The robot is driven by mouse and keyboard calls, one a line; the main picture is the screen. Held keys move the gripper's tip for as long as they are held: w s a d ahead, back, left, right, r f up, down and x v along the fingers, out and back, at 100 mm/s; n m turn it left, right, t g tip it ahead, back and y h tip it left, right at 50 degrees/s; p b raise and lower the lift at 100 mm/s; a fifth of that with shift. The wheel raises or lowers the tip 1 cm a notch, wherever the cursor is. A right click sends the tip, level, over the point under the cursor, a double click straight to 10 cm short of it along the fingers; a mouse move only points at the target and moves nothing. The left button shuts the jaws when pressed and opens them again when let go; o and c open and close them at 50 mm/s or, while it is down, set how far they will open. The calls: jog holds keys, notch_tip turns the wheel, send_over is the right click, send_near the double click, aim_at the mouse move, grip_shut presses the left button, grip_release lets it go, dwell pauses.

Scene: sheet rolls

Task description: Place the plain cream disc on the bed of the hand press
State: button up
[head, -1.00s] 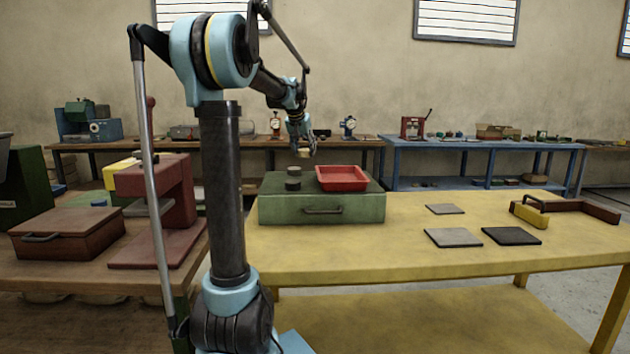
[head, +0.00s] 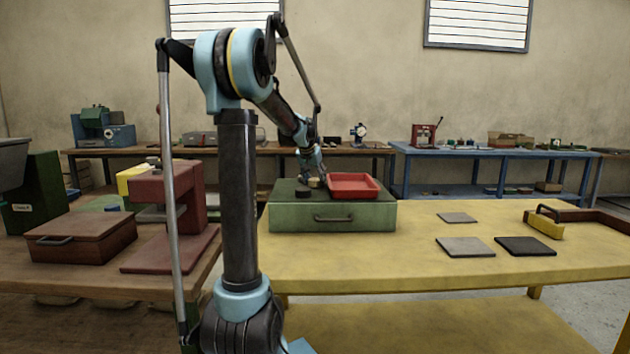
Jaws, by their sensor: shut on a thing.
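The plain cream disc (head: 314,183) is small in the head view, at the tip of my gripper (head: 314,178). My gripper points down and is shut on it, low over the green case, just left of the red tray. I cannot tell whether the disc touches the case top. A dark disc (head: 302,192) sits on the case close to the left of it; what is behind it is hard to make out. A maroon press (head: 186,192), likely the hand press, stands on the brown table at left, partly behind my arm's rod.
The green case (head: 290,218) stands on the yellow table (head: 400,270), with the red tray (head: 354,194) on top. Grey and black plates (head: 525,246) lie to the right. A brown lidded box (head: 80,240) sits left of the press. The yellow table's middle is clear.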

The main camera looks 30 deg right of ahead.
jog(key=o, duration=0.8)
